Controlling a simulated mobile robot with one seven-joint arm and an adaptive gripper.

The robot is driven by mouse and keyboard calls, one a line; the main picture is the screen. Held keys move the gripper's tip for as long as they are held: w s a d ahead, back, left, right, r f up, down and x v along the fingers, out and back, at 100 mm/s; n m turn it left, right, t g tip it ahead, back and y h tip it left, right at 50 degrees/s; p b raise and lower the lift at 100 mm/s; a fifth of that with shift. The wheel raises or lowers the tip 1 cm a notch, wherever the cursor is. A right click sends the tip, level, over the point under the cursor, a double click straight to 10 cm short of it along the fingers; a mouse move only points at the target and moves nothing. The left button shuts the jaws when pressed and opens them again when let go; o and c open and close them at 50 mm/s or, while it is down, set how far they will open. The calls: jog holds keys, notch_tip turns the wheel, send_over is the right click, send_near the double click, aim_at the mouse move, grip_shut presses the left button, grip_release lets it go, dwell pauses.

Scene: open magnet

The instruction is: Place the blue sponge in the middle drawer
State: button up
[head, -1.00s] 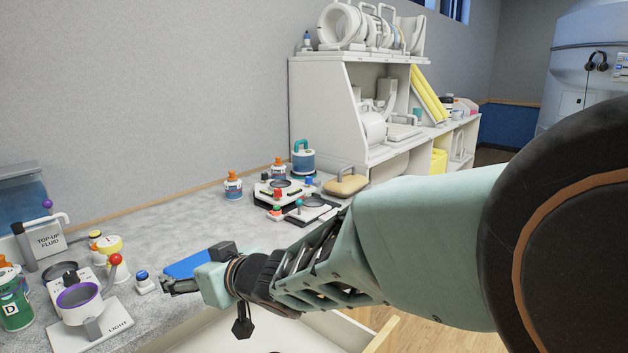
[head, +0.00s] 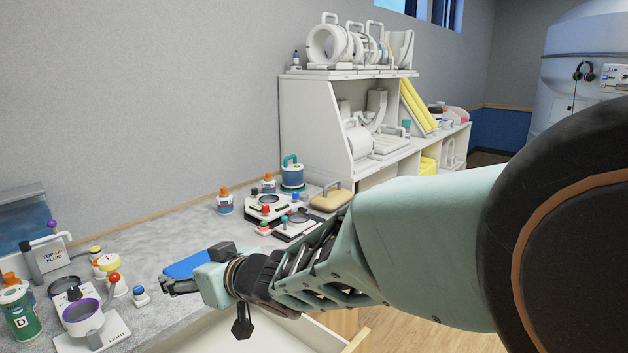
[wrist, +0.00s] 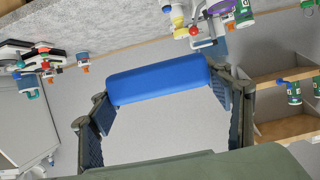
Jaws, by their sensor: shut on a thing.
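The blue sponge (head: 198,264) is held in my gripper (head: 180,282), low and left of centre in the head view. The wrist view shows the sponge (wrist: 160,79) spanning between the two fingers of my gripper (wrist: 163,88), one pressing each end. The gripper is shut on it, above the front part of the counter. An open drawer (head: 255,335) with a pale inside shows below my forearm in the head view. Its far parts are cut off by the frame and hidden by my arm, and I cannot tell which drawer of the stack it is.
White shelving (head: 320,120) and a tan pad (head: 328,200) stand farther back. Wooden compartments (wrist: 280,75) show in the wrist view.

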aim_at(195, 265)
notch_tip(195, 265, up, 9)
jog(key=p, duration=0.7)
jog(key=shift+d+p, duration=0.1)
jog(key=shift+p, duration=0.25)
jog(key=w+d+f+m+t+h, duration=0.1)
jog(key=w+d+f+m+h, duration=0.1)
jog(key=d, duration=1)
jog(key=w+d+f+m+t+h, duration=0.2)
jog(key=w+d+m+h, duration=0.2)
jog(key=d, duration=0.8)
jog(key=w+d+f+m+t+h, duration=0.1)
jog(key=w+d, duration=0.5)
jog(key=d, duration=0.6)
jog(key=f+m+h, duration=0.1)
jog(key=m+h, duration=0.1)
jog(key=h, duration=0.1)
jog(key=shift+w+f+m+t, duration=0.2)
jog(key=shift+f+m+t, duration=0.1)
jog(key=shift+m, duration=0.1)
